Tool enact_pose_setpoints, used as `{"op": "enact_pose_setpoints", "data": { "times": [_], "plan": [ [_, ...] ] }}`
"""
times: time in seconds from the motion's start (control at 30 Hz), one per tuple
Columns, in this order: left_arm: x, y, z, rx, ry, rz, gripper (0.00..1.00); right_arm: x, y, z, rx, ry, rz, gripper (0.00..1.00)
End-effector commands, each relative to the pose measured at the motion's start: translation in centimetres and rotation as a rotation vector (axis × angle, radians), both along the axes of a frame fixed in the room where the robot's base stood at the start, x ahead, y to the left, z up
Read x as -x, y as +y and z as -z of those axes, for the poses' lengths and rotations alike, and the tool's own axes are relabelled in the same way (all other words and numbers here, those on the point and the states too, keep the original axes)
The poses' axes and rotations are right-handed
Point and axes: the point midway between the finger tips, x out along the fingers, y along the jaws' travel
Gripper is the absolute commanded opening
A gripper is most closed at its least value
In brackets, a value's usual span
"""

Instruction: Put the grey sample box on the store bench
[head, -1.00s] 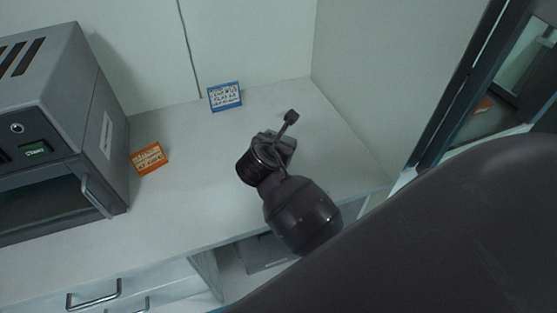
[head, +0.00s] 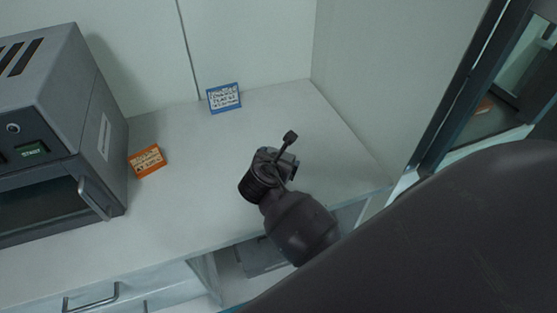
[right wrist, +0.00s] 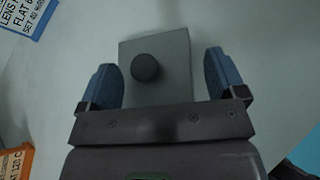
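The grey sample box (right wrist: 172,52) shows in the right wrist view as a flat grey block with a dark round knob on top. My right gripper (right wrist: 159,62) has its two blue fingers apart, one on each side of the box, with a gap visible on both sides. In the head view my right wrist (head: 270,172) is over the right part of the white bench (head: 200,150). The fingers and the box are not clearly seen there, being hidden by the wrist. My left gripper is in neither view.
A grey oven-like device (head: 95,110) stands on the bench at left. An orange label card (head: 147,161) and a blue label card (head: 224,97) stand on the bench. A wall (head: 395,70) closes the right side. Drawers with handles (head: 92,298) are below.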

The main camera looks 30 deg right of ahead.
Motion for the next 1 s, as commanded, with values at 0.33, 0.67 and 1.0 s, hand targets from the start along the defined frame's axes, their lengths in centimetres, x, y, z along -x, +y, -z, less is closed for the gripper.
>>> {"op": "enact_pose_setpoints", "data": {
  "times": [0.33,0.67,1.0],
  "plan": [
    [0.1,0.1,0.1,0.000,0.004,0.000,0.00,0.2,0.2,-0.2,0.000,0.000,-0.001,0.91],
    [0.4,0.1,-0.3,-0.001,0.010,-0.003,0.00,2.9,3.6,-2.7,-0.002,-0.002,-0.001,0.91],
    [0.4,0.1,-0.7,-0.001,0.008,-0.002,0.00,5.8,7.4,-5.4,-0.002,-0.001,0.000,0.91]
  ]
}}
